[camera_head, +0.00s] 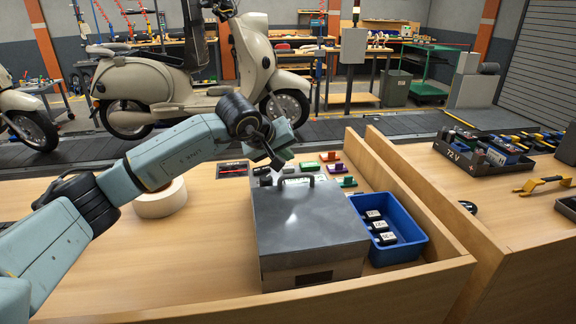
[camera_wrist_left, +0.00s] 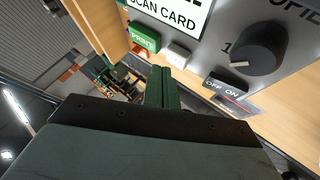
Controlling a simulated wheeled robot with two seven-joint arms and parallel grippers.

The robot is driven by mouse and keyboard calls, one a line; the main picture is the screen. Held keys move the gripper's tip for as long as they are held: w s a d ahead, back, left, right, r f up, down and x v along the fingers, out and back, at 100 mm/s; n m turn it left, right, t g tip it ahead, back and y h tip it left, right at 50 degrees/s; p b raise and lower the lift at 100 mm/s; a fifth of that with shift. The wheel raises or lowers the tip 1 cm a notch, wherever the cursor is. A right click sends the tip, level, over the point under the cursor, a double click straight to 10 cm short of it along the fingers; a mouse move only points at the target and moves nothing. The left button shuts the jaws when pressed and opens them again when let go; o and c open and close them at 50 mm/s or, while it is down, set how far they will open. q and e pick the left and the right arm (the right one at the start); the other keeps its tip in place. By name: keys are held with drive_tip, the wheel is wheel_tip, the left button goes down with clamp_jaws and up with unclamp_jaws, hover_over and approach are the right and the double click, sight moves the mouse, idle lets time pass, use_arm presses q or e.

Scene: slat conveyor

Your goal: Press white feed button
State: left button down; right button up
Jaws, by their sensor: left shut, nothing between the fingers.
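In the left wrist view, a small white button (camera_wrist_left: 177,54) sits on a grey panel (camera_wrist_left: 206,58), between a green PRINT button (camera_wrist_left: 145,37) and a large black knob (camera_wrist_left: 256,47). My left gripper (camera_wrist_left: 161,76) is shut and empty, its tips close below the white button. I cannot tell whether they touch it. In the head view my left gripper (camera_head: 277,163) points down at the far edge of a grey metal box (camera_head: 310,225) with a handle on top. The white button cannot be made out there. My right gripper is not in view.
A black OFF/ON switch (camera_wrist_left: 227,86) is below the knob. A blue bin (camera_head: 405,248) with several black blocks stands right of the box. A cream roll (camera_head: 160,203) lies to its left. Coloured blocks (camera_head: 338,169) lie behind it. A raised wooden edge (camera_head: 410,205) bounds the table's right side.

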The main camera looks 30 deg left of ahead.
sight(285, 168)
use_arm(q)
drive_tip(key=shift+r+p, duration=1.65)
drive_tip(key=shift+r, duration=0.9)
